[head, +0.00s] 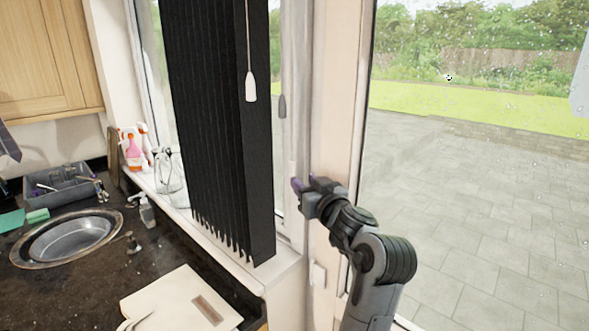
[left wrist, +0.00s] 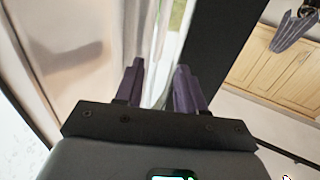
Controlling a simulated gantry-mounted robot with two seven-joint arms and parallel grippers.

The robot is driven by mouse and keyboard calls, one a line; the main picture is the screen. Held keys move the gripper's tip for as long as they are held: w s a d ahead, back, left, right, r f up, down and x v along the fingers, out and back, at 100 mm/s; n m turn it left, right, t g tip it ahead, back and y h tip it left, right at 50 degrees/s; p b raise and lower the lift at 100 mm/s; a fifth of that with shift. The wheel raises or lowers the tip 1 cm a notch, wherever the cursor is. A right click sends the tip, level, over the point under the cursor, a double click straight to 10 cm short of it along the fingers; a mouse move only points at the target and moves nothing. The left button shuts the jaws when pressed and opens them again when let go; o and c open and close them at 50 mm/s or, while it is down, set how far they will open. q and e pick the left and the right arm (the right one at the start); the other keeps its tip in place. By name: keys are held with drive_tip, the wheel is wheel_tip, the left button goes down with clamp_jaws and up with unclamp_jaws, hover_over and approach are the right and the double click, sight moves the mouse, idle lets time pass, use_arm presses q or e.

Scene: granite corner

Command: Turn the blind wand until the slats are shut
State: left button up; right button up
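The black vertical blind (head: 215,120) hangs in front of the window, its slats stacked edge to edge into a narrow bundle. A thin white cord or wand with a white end piece (head: 250,87) hangs in front of the bundle's right side. A similar grey piece (head: 282,106) hangs just right of it, perhaps a reflection. My left gripper (head: 304,183) is right of and below the white end piece, by the window frame, apart from it. In the left wrist view its two purple fingers (left wrist: 158,88) are spread with nothing between them; the black blind (left wrist: 222,40) is right of them. My right gripper is not in view.
The pale window post (head: 340,110) stands beside my left gripper. A round sink (head: 65,243), a grey caddy (head: 65,186) and spray bottles (head: 132,148) are at left. A cream board-like object (head: 180,300) lies on the dark worktop in front.

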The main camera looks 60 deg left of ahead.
sight(293, 171)
use_arm(q)
drive_tip(key=a, duration=0.2)
drive_tip(key=a+p, duration=0.1)
drive_tip(key=a, duration=0.2)
drive_tip(key=w+a, duration=0.1)
drive_tip(key=a, duration=0.1)
drive_tip(key=shift+w+a, duration=0.1)
drive_tip(key=shift+a, duration=0.25)
clamp_jaws()
